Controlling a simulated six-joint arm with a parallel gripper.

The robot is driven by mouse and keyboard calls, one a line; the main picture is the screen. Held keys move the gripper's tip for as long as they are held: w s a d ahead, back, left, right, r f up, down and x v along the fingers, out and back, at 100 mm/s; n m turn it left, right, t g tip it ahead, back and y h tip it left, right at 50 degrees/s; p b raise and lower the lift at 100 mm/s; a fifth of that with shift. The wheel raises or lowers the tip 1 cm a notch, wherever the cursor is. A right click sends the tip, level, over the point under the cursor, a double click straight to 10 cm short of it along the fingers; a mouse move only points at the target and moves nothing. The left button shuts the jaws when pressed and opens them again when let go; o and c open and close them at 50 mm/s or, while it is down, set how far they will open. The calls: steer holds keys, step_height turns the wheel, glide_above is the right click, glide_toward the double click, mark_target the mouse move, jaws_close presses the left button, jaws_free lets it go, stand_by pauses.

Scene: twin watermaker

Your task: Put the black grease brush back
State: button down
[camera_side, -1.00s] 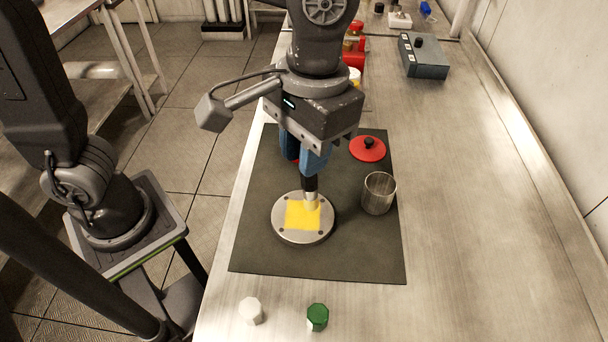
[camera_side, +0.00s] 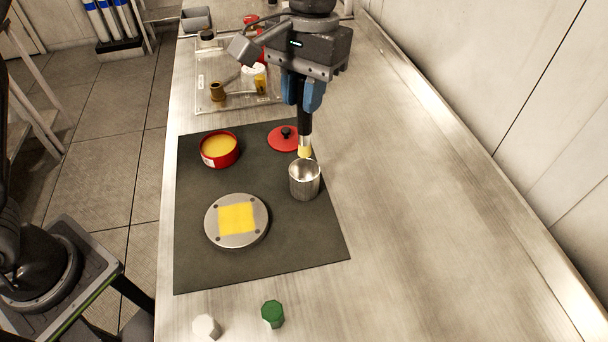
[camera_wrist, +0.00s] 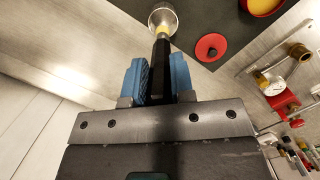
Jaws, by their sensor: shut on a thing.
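My gripper (camera_side: 304,92) has its blue fingers shut on the black handle of the grease brush (camera_side: 305,122). The brush hangs upright, its pale yellow tip pointing down over the steel cup (camera_side: 305,182). The tip is at the cup's rim; I cannot tell whether it is inside. In the wrist view, the brush (camera_wrist: 161,70) runs from between the fingers (camera_wrist: 158,80) toward the cup (camera_wrist: 163,14). The cup stands at the right edge of the dark mat (camera_side: 290,250).
A round steel plate (camera_side: 256,238) with a yellow square lies on the mat. A red tin (camera_side: 232,158) of yellow grease and its red lid (camera_side: 281,138) are behind. A clear tray (camera_side: 205,100) holds fittings. White (camera_side: 206,327) and green (camera_side: 272,313) caps sit in front. The bench's right side is clear.

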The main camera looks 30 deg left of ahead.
mark_target(303, 143)
step_height(303, 143, down, 10)
steer(key=shift+r, duration=0.25)
steer(key=shift+f, duration=0.15)
steer(key=c, duration=1)
jaws_free()
